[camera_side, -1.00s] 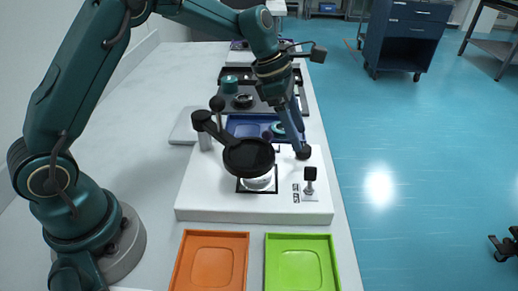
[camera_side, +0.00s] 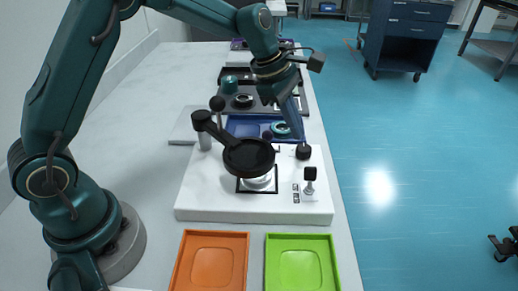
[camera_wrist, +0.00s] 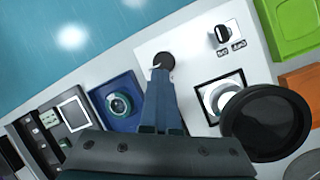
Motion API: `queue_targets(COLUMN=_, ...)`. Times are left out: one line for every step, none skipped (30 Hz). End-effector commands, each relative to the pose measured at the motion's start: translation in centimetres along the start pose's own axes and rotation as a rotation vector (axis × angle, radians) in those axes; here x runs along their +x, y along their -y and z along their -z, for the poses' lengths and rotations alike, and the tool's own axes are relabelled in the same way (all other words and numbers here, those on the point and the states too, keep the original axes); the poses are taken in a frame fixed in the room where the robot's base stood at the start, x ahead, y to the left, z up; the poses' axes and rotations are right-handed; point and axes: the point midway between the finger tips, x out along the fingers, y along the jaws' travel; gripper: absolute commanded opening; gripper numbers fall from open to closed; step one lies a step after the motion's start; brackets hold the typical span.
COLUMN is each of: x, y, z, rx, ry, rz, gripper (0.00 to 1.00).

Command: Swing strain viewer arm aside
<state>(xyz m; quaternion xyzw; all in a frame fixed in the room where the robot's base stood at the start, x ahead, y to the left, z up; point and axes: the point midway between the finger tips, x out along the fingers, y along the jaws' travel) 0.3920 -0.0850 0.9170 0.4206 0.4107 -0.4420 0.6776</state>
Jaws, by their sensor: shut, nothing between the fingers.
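The strain viewer arm (camera_side: 210,128) is black and pivots on a post at the left of a white base (camera_side: 200,200). Its round black viewer head (camera_side: 248,157) hangs over the lit square stage (camera_side: 258,184). In the wrist view the viewer head (camera_wrist: 265,123) overlaps the right side of the bright stage (camera_wrist: 222,97). My gripper (camera_side: 299,136) is shut and empty, pointing down behind and right of the viewer head, apart from it. In the wrist view its fingertips (camera_wrist: 161,72) are close to a black knob (camera_wrist: 163,60); I cannot tell whether they touch.
A small black switch (camera_side: 309,174) stands on the base's right side. Orange (camera_side: 240,284) and green (camera_side: 333,284) trays lie in front. A blue tray (camera_side: 232,118) with a ringed part (camera_side: 280,128) is behind. The counter left of the base is mostly clear.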

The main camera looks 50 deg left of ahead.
Motion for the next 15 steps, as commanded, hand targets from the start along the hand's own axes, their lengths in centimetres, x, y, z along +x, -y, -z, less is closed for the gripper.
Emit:
queue_targets(x=-2.0, y=-0.1, z=0.1, rx=0.132, ry=-0.021, rz=-0.038, gripper=0.0)
queue_targets(x=-3.0, y=-0.1, z=0.2, rx=0.224, ry=-0.039, rz=-0.057, gripper=0.0)
queue_targets(x=-4.5, y=0.1, z=0.4, rx=0.349, ry=-0.067, rz=-0.08, gripper=0.0)
queue_targets(x=-5.6, y=0.2, z=0.6, rx=0.442, ry=-0.091, rz=-0.097, gripper=0.0)
queue_targets(x=-6.6, y=0.3, z=0.8, rx=0.534, ry=-0.116, rz=-0.111, gripper=0.0)
queue_targets(x=-7.9, y=0.6, z=1.1, rx=0.654, ry=-0.15, rz=-0.126, gripper=0.0)
queue_targets(x=-8.9, y=0.9, z=1.4, rx=0.741, ry=-0.178, rz=-0.136, gripper=0.0)
queue_targets(x=-9.8, y=1.2, z=1.6, rx=0.827, ry=-0.206, rz=-0.144, gripper=0.0)
queue_targets(x=-11.1, y=1.6, z=1.9, rx=0.936, ry=-0.244, rz=-0.151, gripper=0.0)
queue_targets(x=-11.9, y=2.0, z=2.1, rx=1.014, ry=-0.272, rz=-0.153, gripper=0.0)
queue_targets(x=-12.7, y=2.5, z=2.4, rx=1.089, ry=-0.299, rz=-0.155, gripper=0.0)
queue_targets(x=-13.6, y=3.2, z=2.7, rx=1.182, ry=-0.333, rz=-0.153, gripper=0.0)
queue_targets(x=-14.2, y=3.8, z=3.0, rx=1.246, ry=-0.357, rz=-0.149, gripper=0.0)
queue_targets(x=-14.8, y=4.3, z=3.1, rx=1.304, ry=-0.377, rz=-0.144, gripper=0.0)
queue_targets(x=-15.3, y=5.1, z=3.4, rx=1.373, ry=-0.401, rz=-0.137, gripper=0.0)
